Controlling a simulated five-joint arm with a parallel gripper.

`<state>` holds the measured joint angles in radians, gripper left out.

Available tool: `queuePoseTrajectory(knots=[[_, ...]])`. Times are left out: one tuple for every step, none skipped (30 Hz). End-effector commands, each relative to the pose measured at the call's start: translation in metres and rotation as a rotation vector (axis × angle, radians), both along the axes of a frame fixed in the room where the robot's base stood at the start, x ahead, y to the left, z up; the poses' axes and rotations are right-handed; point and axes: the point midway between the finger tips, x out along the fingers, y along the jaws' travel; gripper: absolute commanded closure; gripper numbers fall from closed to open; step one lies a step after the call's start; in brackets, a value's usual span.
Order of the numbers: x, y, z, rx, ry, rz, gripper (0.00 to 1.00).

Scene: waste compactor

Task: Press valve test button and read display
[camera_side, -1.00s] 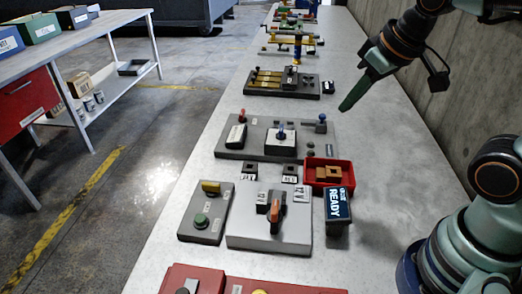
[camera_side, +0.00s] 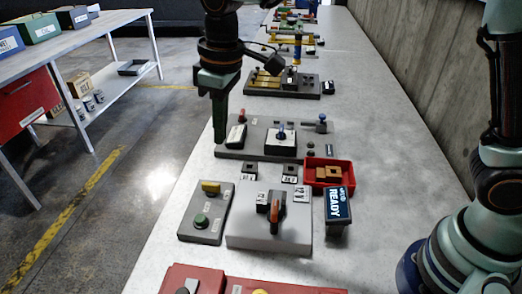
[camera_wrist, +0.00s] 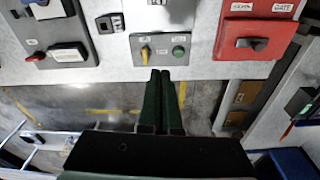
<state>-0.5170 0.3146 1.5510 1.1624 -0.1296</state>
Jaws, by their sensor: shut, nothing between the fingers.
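A grey panel (camera_side: 217,230) carries a green round button (camera_side: 201,221) and a yellow handle (camera_side: 210,187); its labels are too small to read. In the wrist view the green button (camera_wrist: 179,52) sits just beyond my fingertips, slightly right of them. A dark display (camera_side: 338,203) reads "READY" and stands tilted to the right of the light grey panel with the orange lever (camera_side: 276,213). My gripper (camera_side: 219,141) is shut and empty, pointing down. In the side view it is farther back than the green button and covers part of the row behind. It also shows in the wrist view (camera_wrist: 165,72).
A red tray (camera_side: 344,183) with a brown block lies behind the display. A grey panel (camera_side: 262,146) with a blue-topped lever is near my gripper. A red unit (camera_wrist: 257,38) labelled "GATE" is right in the wrist view. The floor left of the bench is clear.

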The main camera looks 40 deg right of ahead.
Motion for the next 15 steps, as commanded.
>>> queuePoseTrajectory(knots=[[0.000, 0.014, -0.009, -0.011, 0.017, 0.030, 1.00], [0.000, 0.021, -0.012, -0.015, 0.025, 0.046, 1.00], [0.001, 0.029, -0.017, -0.021, 0.033, 0.064, 1.00], [0.000, 0.034, -0.021, -0.025, 0.039, 0.076, 1.00], [0.000, 0.040, -0.024, -0.030, 0.044, 0.087, 1.00], [0.000, 0.045, -0.028, -0.034, 0.051, 0.100, 1.00], [-0.001, 0.049, -0.030, -0.037, 0.055, 0.109, 1.00], [-0.001, 0.052, -0.032, -0.040, 0.059, 0.117, 1.00], [-0.001, 0.056, -0.034, -0.042, 0.062, 0.125, 1.00], [-0.002, 0.058, -0.036, -0.043, 0.064, 0.129, 1.00], [-0.002, 0.060, -0.037, -0.044, 0.065, 0.133, 1.00], [-0.002, 0.061, -0.038, -0.046, 0.067, 0.137, 1.00], [-0.002, 0.062, -0.038, -0.046, 0.068, 0.139, 1.00], [-0.002, 0.062, -0.039, -0.047, 0.069, 0.140, 1.00], [-0.002, 0.063, -0.039, -0.047, 0.069, 0.140, 1.00]])
